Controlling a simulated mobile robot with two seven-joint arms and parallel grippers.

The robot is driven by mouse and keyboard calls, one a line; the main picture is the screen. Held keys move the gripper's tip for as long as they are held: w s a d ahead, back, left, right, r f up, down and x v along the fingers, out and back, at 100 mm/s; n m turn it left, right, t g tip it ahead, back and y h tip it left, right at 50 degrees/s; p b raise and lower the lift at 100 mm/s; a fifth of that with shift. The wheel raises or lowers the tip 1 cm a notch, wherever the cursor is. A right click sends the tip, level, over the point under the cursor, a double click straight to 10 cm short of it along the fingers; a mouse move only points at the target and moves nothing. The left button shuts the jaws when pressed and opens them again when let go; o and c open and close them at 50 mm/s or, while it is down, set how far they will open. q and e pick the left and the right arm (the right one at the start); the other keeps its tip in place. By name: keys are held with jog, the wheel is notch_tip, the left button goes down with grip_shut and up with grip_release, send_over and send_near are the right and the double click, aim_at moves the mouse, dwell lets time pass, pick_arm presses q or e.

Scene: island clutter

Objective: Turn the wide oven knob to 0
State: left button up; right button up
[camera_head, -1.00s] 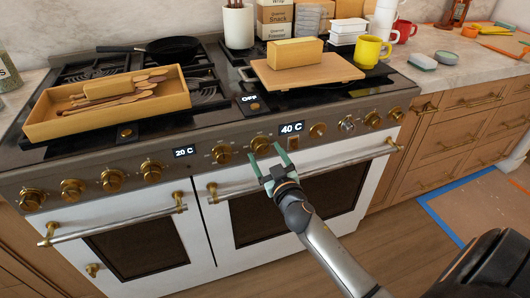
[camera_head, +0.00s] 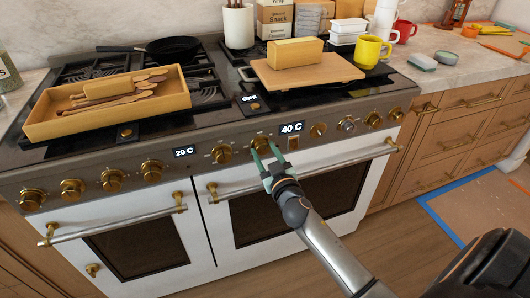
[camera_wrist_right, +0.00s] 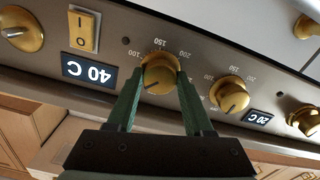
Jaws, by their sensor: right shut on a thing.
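The wide oven knob (camera_head: 260,141) is a round brass dial on the front panel, just left of the display (camera_head: 291,128) reading 40 C, above the wider right oven door (camera_head: 297,207). My right gripper (camera_head: 262,151) reaches it from the front with its green fingers closed on both sides of it. In the right wrist view, which is turned over, the knob (camera_wrist_right: 160,72) sits between the two fingertips, with 150 and 200 printed around it. My left gripper is not in view.
Another brass knob (camera_head: 222,153) is close on the left, beside a display (camera_head: 184,152) reading 20 C. A switch (camera_head: 293,143) and more knobs lie to the right. The oven handle (camera_head: 330,167) runs below. A wooden tray (camera_head: 60,128) and a cutting board (camera_head: 305,77) stand on the stove.

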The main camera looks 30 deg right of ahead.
grip_shut()
jog(key=shift+n, duration=0.3)
jog(key=n, duration=0.3)
jog(key=shift+n+p, duration=0.3)
jog(key=shift+n, duration=0.1)
jog(key=n, duration=0.2)
jog(key=shift+n, duration=1)
jog(key=o, duration=1)
grip_release()
